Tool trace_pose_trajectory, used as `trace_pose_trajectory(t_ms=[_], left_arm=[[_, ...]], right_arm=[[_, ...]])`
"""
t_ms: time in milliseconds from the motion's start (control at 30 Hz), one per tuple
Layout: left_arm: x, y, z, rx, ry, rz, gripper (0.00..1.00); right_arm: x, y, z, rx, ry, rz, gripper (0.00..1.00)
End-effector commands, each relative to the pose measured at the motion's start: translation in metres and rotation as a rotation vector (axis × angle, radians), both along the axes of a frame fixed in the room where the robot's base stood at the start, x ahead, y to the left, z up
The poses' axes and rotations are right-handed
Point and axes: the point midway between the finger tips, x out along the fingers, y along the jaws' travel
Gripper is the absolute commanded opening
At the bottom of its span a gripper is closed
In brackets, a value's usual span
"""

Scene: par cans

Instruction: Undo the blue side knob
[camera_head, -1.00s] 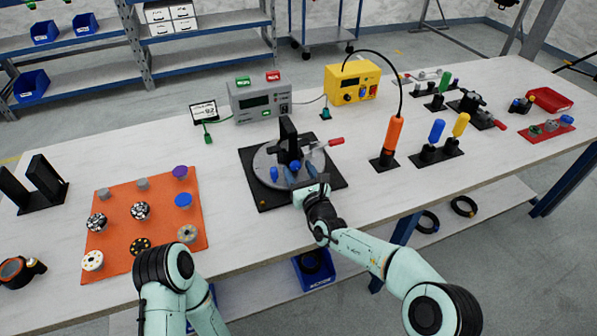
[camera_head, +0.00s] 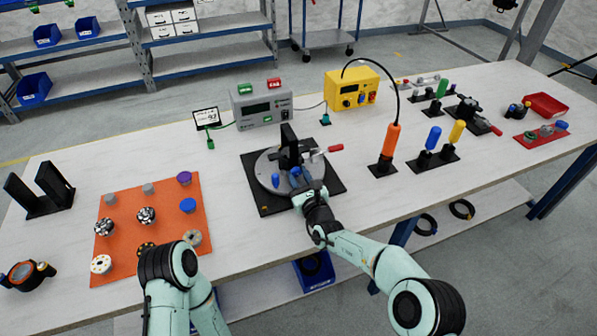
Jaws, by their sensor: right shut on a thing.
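A round grey fixture (camera_head: 262,169) sits on a black base plate (camera_head: 256,199) in the middle of the table, with a dark upright block (camera_head: 289,146) on it. A blue knob (camera_head: 295,173) shows at its front side, partly covered by my right gripper (camera_head: 299,182). The right gripper reaches in from the front right and is shut on this knob; its fingertips are hard to make out. A second blue piece (camera_head: 275,181) stands just left of it. My left arm shows at bottom left, but its gripper is not visible.
A red-handled clamp (camera_head: 335,148) sticks out at the fixture's right. An orange tool (camera_head: 391,142) on a stand is further right. An orange mat (camera_head: 126,220) with several round parts lies left. Grey (camera_head: 262,108) and yellow (camera_head: 352,91) boxes stand behind.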

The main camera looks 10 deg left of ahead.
Motion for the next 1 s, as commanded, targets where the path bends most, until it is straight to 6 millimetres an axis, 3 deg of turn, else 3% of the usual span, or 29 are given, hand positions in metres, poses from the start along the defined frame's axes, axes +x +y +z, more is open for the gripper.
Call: trace_pose_trajectory(t_ms=[33,133,500,533,600,1000], left_arm=[[-0.002,-0.0001,0.0101,-0.001,0.008,-0.003,0.59],[-0.0052,0.0002,0.0153,-0.002,0.018,-0.004,0.59],[-0.0067,0.0005,0.0148,-0.002,0.025,-0.005,0.59],[-0.0067,0.0005,0.0148,-0.002,0.025,-0.005,0.59],[-0.0065,0.0004,0.0148,-0.002,0.024,-0.005,0.59],[-0.0064,0.0004,0.0152,-0.003,0.023,-0.004,0.59]], right_arm=[[-0.0009,0.0016,0.0048,-0.039,-0.025,0.003,0.02],[-0.0008,0.0015,0.0031,-0.118,-0.078,0.003,0.02],[-0.0003,0.0005,-0.0005,-0.169,-0.114,0.001,0.02],[-0.0003,0.0005,-0.0005,-0.168,-0.114,0.0,0.36],[-0.0003,0.0005,-0.0005,-0.168,-0.114,0.0,0.58],[-0.0033,-0.0019,0.0002,-0.167,-0.113,0.0,0.59]])
